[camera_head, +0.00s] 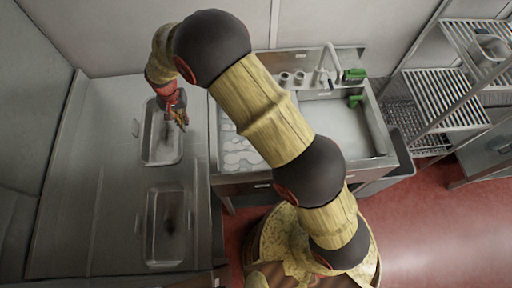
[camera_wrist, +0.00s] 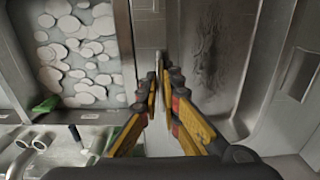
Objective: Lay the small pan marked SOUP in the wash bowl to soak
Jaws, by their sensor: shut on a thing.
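Two steel pans with dark residue sit at the left counter, a farther one (camera_head: 147,150) and a nearer one (camera_head: 150,240). No SOUP mark is readable on either. My gripper (camera_head: 180,119) is at the right side of the farther pan. In the wrist view my gripper (camera_wrist: 163,78) is shut on that pan's near side edge; the fingers partly hide the grip. The stained pan floor (camera_wrist: 208,50) shows to the right. The pan looks level, at or close above the counter. The wash bowl (camera_head: 226,163), with white foam on its water, lies to the right; it also shows in the wrist view (camera_wrist: 118,45).
A tap (camera_head: 330,60) and green-handled items (camera_head: 355,74) stand behind the sink. A drainer area (camera_head: 335,130) lies right of the wash bowl. Wire racks (camera_head: 440,90) stand far right. A bare strip of counter (camera_head: 200,190) separates pans and bowl.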

